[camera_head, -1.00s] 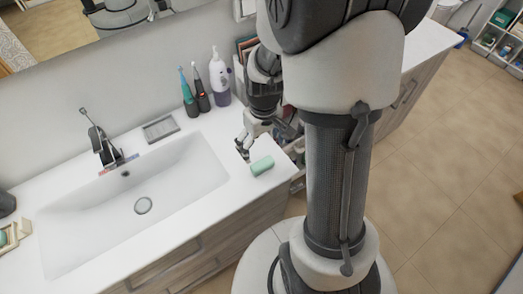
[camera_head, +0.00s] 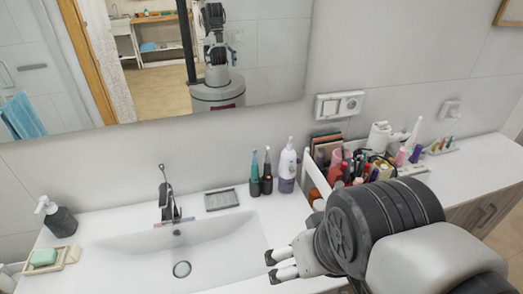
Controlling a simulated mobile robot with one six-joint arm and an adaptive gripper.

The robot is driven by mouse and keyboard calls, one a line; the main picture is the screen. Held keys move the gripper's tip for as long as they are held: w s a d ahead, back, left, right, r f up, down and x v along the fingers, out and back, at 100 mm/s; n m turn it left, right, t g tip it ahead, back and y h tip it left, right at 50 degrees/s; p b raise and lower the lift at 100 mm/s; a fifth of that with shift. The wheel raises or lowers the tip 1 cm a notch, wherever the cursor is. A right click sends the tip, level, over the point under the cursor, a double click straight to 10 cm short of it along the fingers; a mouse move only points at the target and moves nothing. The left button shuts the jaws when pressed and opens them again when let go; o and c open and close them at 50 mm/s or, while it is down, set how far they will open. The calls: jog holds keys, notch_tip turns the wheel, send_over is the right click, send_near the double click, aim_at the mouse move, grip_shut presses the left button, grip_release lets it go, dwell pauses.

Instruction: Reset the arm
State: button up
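My gripper (camera_head: 271,266) is in the lower middle of the head view, at the end of my arm, which reaches in from the lower right. Its two pale fingers with dark tips point left, over the right end of the sink basin in the picture. A gap shows between the fingertips and nothing is seen in it. My arm covers the counter right of the sink, so what lies there is hidden.
The white sink (camera_head: 205,250) has a tap (camera_head: 167,200) behind it. Bottles (camera_head: 287,170) and a crowded cosmetics organizer (camera_head: 345,165) stand near my arm along the wall. A soap dish (camera_head: 72,254) with green soap and a dark dispenser (camera_head: 60,219) are at left.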

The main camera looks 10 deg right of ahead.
jog(key=shift+s+a+r, duration=0.1)
jog(key=shift+s+a, duration=0.05)
jog(key=shift+s, duration=0.25)
notch_tip(320, 180, down, 2)
jog(key=shift+f+b, duration=0.1)
jog(key=shift+b, duration=1.05)
